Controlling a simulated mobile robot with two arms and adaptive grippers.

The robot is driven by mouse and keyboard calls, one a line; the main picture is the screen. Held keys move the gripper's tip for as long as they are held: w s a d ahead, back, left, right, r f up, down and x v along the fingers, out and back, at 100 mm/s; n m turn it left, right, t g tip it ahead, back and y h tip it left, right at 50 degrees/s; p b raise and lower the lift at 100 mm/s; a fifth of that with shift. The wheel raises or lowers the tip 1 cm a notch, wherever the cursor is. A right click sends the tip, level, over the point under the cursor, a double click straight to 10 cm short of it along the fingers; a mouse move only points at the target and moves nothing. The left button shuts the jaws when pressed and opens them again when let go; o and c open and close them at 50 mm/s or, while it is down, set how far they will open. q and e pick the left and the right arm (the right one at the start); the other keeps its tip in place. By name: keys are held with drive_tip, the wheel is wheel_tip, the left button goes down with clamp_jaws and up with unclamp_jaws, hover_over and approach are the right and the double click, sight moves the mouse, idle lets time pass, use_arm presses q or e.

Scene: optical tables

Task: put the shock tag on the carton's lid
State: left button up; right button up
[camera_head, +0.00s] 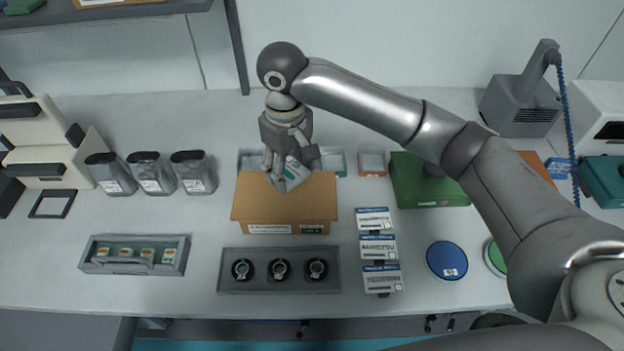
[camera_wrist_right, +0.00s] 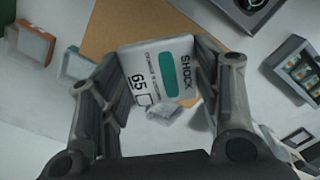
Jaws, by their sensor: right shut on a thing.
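The carton (camera_head: 258,205) is a brown box in the middle of the table; its brown lid also shows in the right wrist view (camera_wrist_right: 110,28). My right gripper (camera_head: 290,168) is over the back part of the carton's lid. It is shut on the shock tag (camera_head: 293,178), a white tag with a teal band. In the right wrist view the tag (camera_wrist_right: 160,72) lies between the two fingers, with the word SHOCK readable. The tag is tilted in the head view. I cannot tell whether it touches the lid. My left gripper is not in view.
A grey tray with several small tags (camera_head: 135,255) and a tray with three black round parts (camera_head: 279,270) lie in front. White labelled cards (camera_head: 378,248) and a green case (camera_head: 425,182) are to the right.

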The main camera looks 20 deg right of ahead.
sight(305, 172)
drive_tip(key=d+f, duration=0.3)
drive_tip(key=shift+w+d+f+p, duration=0.1)
drive_tip(key=shift+w+d+p, duration=0.05)
drive_tip(key=shift+w+p, duration=0.15)
drive_tip(key=shift+d+f, duration=0.6)
drive_tip(key=shift+f, duration=0.3)
drive_tip(key=shift+d+f, duration=0.1)
drive_tip(key=shift+f, duration=0.05)
drive_tip(key=f+p, duration=0.1)
drive_tip(key=d+f+p, duration=0.1)
drive_tip(key=f, duration=0.1)
drive_tip(key=shift+f, duration=0.4)
drive_tip(key=shift+a+f, duration=0.1)
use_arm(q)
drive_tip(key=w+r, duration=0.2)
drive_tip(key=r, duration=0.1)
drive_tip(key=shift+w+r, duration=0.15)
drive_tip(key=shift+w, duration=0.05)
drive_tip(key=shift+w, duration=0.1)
use_arm(e)
drive_tip(key=shift+f, duration=0.1)
